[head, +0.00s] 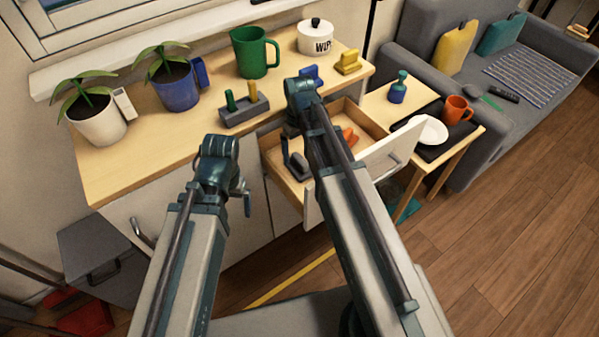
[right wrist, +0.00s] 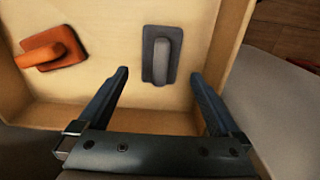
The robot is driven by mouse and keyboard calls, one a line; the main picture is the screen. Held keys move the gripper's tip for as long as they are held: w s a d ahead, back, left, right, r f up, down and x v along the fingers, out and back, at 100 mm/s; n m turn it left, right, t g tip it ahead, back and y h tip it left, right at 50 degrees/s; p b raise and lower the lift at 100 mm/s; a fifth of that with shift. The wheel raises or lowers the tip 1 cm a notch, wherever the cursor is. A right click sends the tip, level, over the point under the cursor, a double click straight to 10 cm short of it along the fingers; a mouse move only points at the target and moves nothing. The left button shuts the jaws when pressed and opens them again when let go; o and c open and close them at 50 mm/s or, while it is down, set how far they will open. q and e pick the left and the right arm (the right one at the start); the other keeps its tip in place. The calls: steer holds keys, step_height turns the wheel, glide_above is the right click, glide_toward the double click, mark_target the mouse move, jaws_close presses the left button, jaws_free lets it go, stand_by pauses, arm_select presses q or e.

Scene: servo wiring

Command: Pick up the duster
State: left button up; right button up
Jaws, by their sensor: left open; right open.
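In the open drawer (head: 268,153) lie two flat pieces with raised handles. One is grey (right wrist: 160,55); the other is orange (right wrist: 52,50). Nothing marks either as the duster, so I cannot tell which it is. My right gripper (right wrist: 160,76) is open and empty over the drawer. In the right wrist view the grey piece lies just ahead, between the lines of its two fingers, apart from both. My left gripper (head: 244,187) is open and empty, left of the drawer in front of the cabinet.
The counter above holds two potted plants (head: 97,115), a green jug (head: 253,52), a grey block with pegs (head: 244,108) and a white pot (head: 315,38). A side table (head: 374,105) with a plate and orange mug stands right.

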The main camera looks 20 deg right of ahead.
mark_target(299, 159)
arm_select(q)
steer(key=shift+f, duration=0.4)
arm_select(e)
steer(key=shift+f, duration=0.35)
step_height(299, 159, down, 5)
steer(key=b, duration=0.5)
steer(key=shift+s+f, duration=0.1)
steer(key=shift+f, duration=0.05)
arm_select(q)
step_height(299, 159, down, 5)
steer(key=shift+f, duration=0.1)
arm_select(e)
steer(key=c, duration=1.2)
arm_select(q)
steer(key=shift+r, duration=0.2)
arm_select(e)
steer(key=shift+r, duration=0.2)
steer(key=shift+c, duration=0.2)
